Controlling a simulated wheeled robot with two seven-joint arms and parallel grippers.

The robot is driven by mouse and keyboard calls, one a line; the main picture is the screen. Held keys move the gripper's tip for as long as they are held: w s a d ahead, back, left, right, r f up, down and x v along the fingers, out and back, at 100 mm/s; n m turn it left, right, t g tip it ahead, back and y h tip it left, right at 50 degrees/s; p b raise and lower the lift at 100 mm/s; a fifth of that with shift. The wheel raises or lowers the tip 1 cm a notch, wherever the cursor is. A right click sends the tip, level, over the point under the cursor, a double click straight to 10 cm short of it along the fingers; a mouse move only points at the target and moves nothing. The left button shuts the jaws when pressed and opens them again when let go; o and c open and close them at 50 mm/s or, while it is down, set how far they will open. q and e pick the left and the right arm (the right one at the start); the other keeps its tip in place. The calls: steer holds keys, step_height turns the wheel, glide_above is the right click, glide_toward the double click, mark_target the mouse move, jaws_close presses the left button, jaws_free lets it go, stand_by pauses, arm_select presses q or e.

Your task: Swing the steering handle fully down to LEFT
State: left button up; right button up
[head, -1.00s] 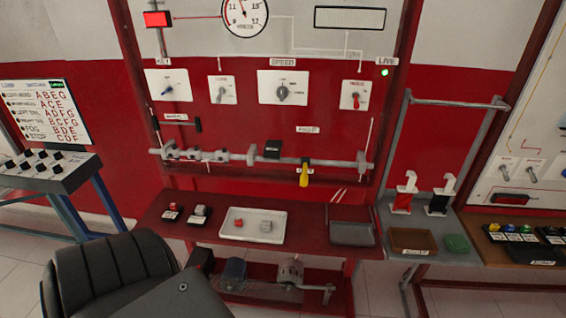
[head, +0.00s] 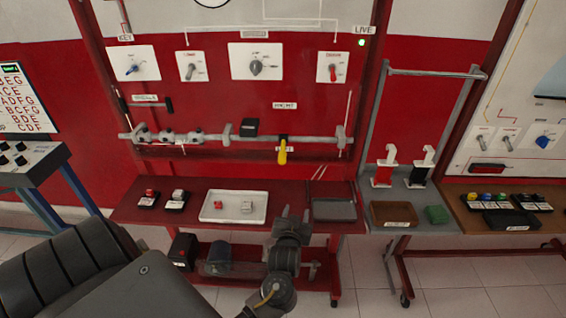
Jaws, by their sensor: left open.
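A yellow handle (head: 282,153), which looks like the steering handle, hangs from a grey horizontal rod (head: 205,137) on the red panel. It points downward over a small white label whose text I cannot read. Another small white label (head: 285,105) is on the panel above the rod. My left gripper (head: 294,213) is open and empty, with its fingers pointing up. In the picture it is below the yellow handle, in front of the red bench, and apart from the handle. My right gripper is not in view.
A white tray (head: 233,219) with two small blocks and a grey tray (head: 334,218) are on the red bench (head: 130,213). Knob plates (head: 255,62) are above. The space before the handle looks clear.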

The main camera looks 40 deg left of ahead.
mark_target(282, 163)
arm_select(q)
steer(key=s+a+r+n+y, duration=0.1)
steer(key=a+r+n+y, duration=0.1)
steer(key=r, duration=0.5)
steer(key=s+a+r+n+y, duration=0.1)
steer(key=s+a+r+n, duration=0.15)
steer(key=r, duration=0.45)
steer(key=shift+t, duration=0.4)
steer(key=x, duration=0.5)
steer(key=p+x, duration=0.1)
steer(key=x, duration=0.5)
steer(key=shift+w+d+f, duration=0.15)
steer(key=shift+w+d, duration=0.05)
steer(key=shift+w, duration=0.1)
jaws_close()
steer(key=shift+d, duration=0.1)
